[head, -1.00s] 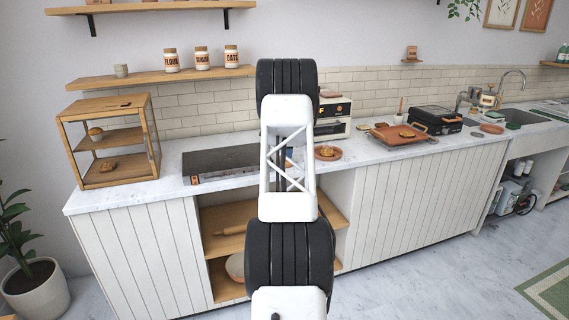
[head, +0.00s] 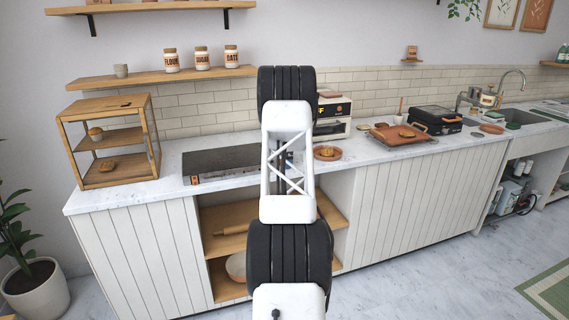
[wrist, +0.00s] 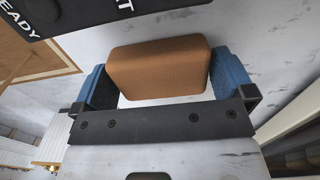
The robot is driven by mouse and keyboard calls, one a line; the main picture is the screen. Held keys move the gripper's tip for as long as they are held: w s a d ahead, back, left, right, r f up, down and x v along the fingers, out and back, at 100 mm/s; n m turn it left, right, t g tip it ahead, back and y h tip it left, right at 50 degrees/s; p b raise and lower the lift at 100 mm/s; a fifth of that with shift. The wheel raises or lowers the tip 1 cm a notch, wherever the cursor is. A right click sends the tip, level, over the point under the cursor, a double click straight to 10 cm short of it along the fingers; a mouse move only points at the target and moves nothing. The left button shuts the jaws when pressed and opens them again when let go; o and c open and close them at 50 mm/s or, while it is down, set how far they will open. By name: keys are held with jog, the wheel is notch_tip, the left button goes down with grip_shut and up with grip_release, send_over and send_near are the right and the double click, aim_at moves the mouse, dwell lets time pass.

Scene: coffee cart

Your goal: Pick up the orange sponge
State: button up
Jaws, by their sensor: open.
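The orange sponge (wrist: 158,70), a rounded brown-orange block, fills the upper middle of the wrist view. My gripper (wrist: 160,80) is open, with one blue finger at the left end of the sponge and the other at its right end. The sponge lies between the fingers. I cannot tell whether either finger touches it. In the head view my arm hides the sponge and the gripper.
A black panel with white lettering (wrist: 75,14) lies just beyond the sponge. On the white counter (head: 370,152) are a dark cooktop (head: 222,160) and a wooden display case (head: 112,140) to the left, and a plate with food (head: 327,153) to the right.

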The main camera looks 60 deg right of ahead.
jog(key=shift+c, duration=0.3)
jog(key=c, duration=0.6)
jog(key=shift+r, duration=0.15)
jog(key=shift+r, duration=1.65)
jog(key=s+a, duration=0.2)
jog(key=a, duration=0.2)
jog(key=s+a+r, duration=0.1)
jog(key=s+a, duration=0.2)
jog(key=a, duration=0.2)
jog(key=s+a, duration=0.2)
jog(key=a, duration=0.3)
jog(key=shift+s+r, duration=0.2)
